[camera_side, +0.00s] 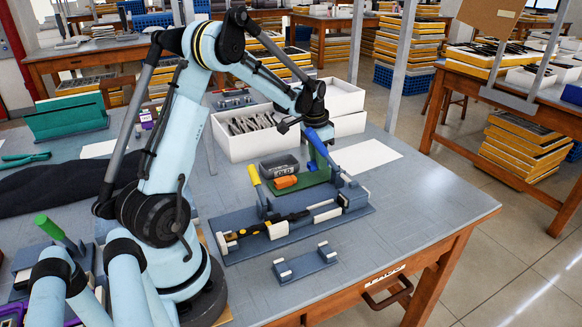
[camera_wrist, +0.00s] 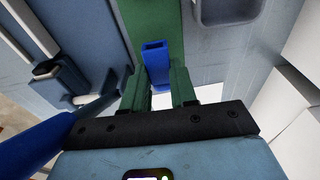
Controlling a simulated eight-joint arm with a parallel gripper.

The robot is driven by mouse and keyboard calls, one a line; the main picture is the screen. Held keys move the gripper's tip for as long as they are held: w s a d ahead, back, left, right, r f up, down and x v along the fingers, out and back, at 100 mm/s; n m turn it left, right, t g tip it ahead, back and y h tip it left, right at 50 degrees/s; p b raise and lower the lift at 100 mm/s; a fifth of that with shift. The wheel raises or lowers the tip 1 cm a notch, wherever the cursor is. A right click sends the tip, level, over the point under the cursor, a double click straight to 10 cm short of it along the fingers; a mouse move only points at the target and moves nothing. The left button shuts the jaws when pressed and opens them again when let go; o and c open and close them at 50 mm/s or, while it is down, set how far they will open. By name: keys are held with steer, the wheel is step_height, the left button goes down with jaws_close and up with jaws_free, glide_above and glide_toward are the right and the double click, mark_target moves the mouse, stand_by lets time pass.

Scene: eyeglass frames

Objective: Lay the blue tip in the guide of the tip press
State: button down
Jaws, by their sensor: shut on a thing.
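My gripper (camera_wrist: 158,92) has green fingers shut on the blue tip (camera_wrist: 155,52), a small hollow sleeve seen end-on in the wrist view. The tip press (camera_side: 352,196) appears to be the blue block at the fixture's right end. The tip cannot be made out in the side view, and I cannot tell the guide apart there.
A dark slender part (camera_side: 280,223) lies along the fixture near a yellow handle (camera_side: 253,175). An orange piece (camera_side: 285,182) and a grey box marked OLD (camera_side: 279,166) are close by. White bins (camera_side: 240,145) stand behind.

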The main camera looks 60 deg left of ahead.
mark_target(313, 163)
step_height(313, 163, up, 7)
steer(key=shift+r, duration=0.2)
stand_by(0.3)
steer(key=shift+f, duration=4.85)
steer(key=shift+f, duration=0.2)
steer(key=c, duration=0.9)
jaws_free()
steer(key=shift+r, duration=0.1)
step_height(313, 163, up, 12)
steer(key=s, duration=0.1)
steer(key=shift+s, duration=0.25)
